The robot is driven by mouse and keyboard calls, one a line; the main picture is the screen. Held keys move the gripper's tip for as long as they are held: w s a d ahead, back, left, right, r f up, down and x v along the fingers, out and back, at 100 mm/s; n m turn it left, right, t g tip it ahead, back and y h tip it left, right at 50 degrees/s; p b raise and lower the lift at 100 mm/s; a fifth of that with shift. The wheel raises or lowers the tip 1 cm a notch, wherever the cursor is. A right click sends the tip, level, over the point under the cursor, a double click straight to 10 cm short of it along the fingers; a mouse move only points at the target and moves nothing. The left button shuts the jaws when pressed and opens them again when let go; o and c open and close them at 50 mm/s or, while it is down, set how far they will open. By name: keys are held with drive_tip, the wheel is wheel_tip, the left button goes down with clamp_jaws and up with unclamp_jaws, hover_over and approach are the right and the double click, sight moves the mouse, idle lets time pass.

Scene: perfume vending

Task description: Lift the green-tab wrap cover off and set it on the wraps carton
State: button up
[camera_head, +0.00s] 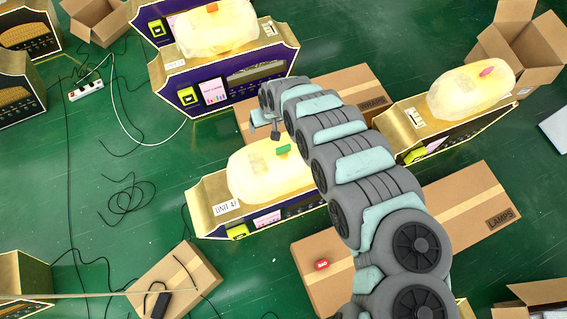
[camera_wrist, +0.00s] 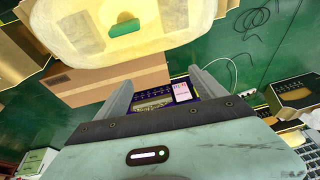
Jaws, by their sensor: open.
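The green-tab wrap cover is a pale yellow, translucent cover (camera_head: 262,178) over the gold machine labelled "UNIT 4?" (last character unclear). Its green tab (camera_head: 284,149) is on top. In the wrist view the cover (camera_wrist: 180,18) fills the top, with its tab (camera_wrist: 124,27) beyond and left of my fingers. My gripper (camera_head: 266,124) is open and empty, just behind the tab in the head view; its fingers also show in the wrist view (camera_wrist: 158,79).
A carton marked "LAMPS" (camera_head: 470,205) lies at right, with a red tag (camera_head: 321,265) on its left part. Covers with orange (camera_head: 212,7) and pink (camera_head: 487,72) tabs sit on other machines. Cables (camera_head: 130,195) lie on the green floor at left. An open box (camera_head: 515,50) stands at top right.

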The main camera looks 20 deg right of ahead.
drive_tip(key=g, duration=0.2)
approach(283, 147)
drive_tip(key=shift+h, duration=0.3)
drive_tip(key=f, duration=0.1)
drive_tip(key=f+b, duration=0.1)
drive_tip(key=f, duration=0.2)
drive_tip(key=shift+a+f+b, duration=0.2)
drive_tip(key=shift+a+b, duration=0.15)
drive_tip(key=shift+w+d+f, duration=0.15)
drive_tip(key=shift+w+f, duration=0.1)
drive_tip(key=shift+f, duration=0.6)
drive_tip(key=f, duration=0.1)
drive_tip(key=f+b, duration=0.1)
drive_tip(key=f, duration=0.1)
drive_tip(key=shift+w+f+b, duration=0.2)
drive_tip(key=shift+w+b, duration=0.1)
drive_tip(key=shift+w, duration=0.1)
drive_tip(key=shift+f, duration=0.65)
clamp_jaws()
